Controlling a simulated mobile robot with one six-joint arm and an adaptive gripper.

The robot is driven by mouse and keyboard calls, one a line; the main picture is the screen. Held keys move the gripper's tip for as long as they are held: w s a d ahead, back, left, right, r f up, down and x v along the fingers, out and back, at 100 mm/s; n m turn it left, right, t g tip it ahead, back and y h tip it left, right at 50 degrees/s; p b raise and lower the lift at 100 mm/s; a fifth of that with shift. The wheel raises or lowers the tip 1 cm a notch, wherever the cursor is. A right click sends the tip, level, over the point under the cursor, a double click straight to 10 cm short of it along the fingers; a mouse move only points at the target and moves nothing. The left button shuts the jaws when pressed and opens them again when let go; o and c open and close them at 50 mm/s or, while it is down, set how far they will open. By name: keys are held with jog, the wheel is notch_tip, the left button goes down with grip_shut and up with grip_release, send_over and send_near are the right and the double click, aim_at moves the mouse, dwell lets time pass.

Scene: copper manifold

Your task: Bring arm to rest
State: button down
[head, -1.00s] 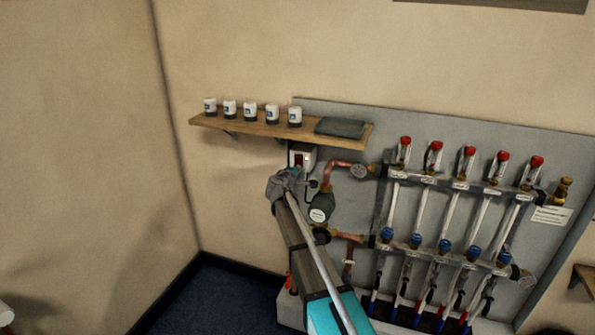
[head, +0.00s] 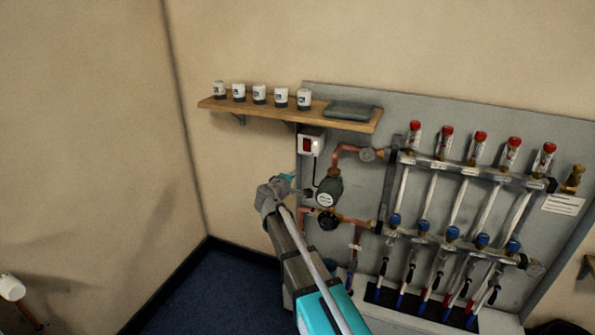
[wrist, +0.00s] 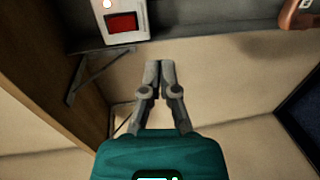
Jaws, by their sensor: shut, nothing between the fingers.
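My gripper (wrist: 159,68) is shut and empty in the wrist view, its two fingertips together. In the head view my arm reaches up from the bottom, and its wrist end stands in front of the wall, left of the pump (head: 328,188) and below the shelf (head: 245,112). The fingers are mostly hidden there. A white switch box with a red rocker (head: 311,143) sits on the grey panel above my gripper. The switch box also shows at the top of the wrist view (wrist: 123,23), apart from the fingertips.
The manifold (head: 470,173), with several red-capped flow meters and blue knobs, fills the grey panel (head: 350,95) at right. Copper pipes run close to my arm.

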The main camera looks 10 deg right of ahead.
jog(key=shift+s+a+f, duration=0.1)
jog(key=shift+s+a, duration=0.2)
jog(key=shift+s, duration=0.15)
jog(key=s+d+f+m+g, duration=0.1)
jog(key=s+d, duration=0.1)
jog(key=s+d+f+m+g, duration=0.2)
jog(key=s, duration=0.1)
jog(key=s+d+f+m+g, duration=0.1)
jog(key=s+d+f, duration=0.1)
jog(key=shift+s+d+f+m, duration=0.15)
jog(key=shift+s+d+m, duration=0.2)
jog(key=shift+m, duration=0.05)
jog(key=s+f+m+g+y, duration=0.4)
jog(key=s+f+g, duration=0.1)
jog(key=s, duration=0.8)
jog(key=s+f+m+g+y, duration=0.3)
jog(key=s+f+g+y, duration=0.15)
jog(key=s, duration=0.75)
notch_tip(320, 180, up, 22)
jog(key=p, duration=2.2)
jog(key=shift+a+f, duration=0.15)
jog(key=shift+a, duration=0.15)
